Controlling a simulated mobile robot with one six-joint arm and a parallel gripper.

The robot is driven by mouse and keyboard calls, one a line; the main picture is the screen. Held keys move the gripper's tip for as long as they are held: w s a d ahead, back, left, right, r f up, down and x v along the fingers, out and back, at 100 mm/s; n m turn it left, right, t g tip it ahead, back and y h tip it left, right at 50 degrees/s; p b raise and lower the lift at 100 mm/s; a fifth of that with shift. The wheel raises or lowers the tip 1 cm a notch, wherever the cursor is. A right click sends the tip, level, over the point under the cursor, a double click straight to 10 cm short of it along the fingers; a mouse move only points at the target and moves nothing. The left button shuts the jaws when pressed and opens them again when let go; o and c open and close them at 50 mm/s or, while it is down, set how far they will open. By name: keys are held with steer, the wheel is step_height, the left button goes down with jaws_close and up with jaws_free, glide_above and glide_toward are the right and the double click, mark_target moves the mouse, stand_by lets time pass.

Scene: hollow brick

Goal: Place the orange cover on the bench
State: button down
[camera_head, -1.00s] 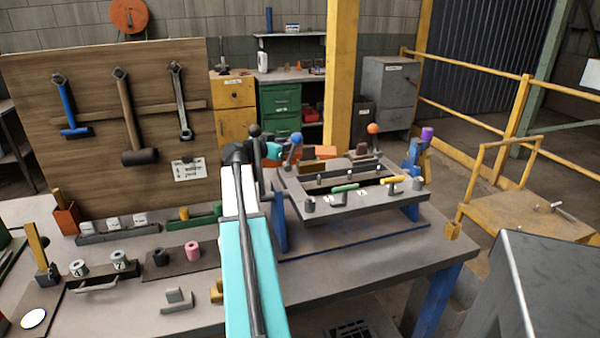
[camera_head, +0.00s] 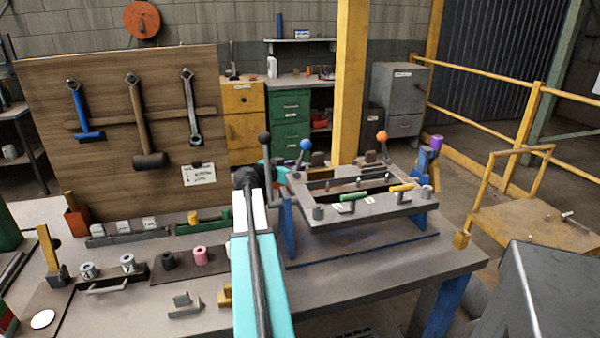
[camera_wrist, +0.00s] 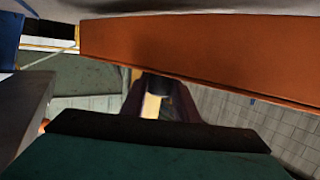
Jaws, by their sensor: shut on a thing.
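The orange cover (camera_wrist: 200,50) fills much of the upper wrist view as a long flat-sided orange piece, slightly tilted. My gripper (camera_wrist: 158,125) shows there as a teal part with a dark pad, close below the cover. It is shut on the cover, though the contact itself is hard to see. In the head view my arm hides most of the gripper, and the cover cannot be made out. The grey-topped bench (camera_head: 385,284) stretches across the front of the head view.
A raised grey frame (camera_head: 375,211) with blue legs and several ball-topped levers stands on the bench at right. A tool board (camera_head: 110,180) rises at the back left. Small parts crowd the left of the bench. The front right of the top is clear.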

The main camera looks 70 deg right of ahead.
steer(key=shift+f, duration=1.2)
steer(key=shift+f, duration=0.1)
steer(key=c, duration=1.4)
jaws_free()
steer(key=b+v, duration=0.1)
steer(key=v, duration=1.1)
steer(key=shift+r+b, duration=0.25)
steer(key=shift+b, duration=0.15)
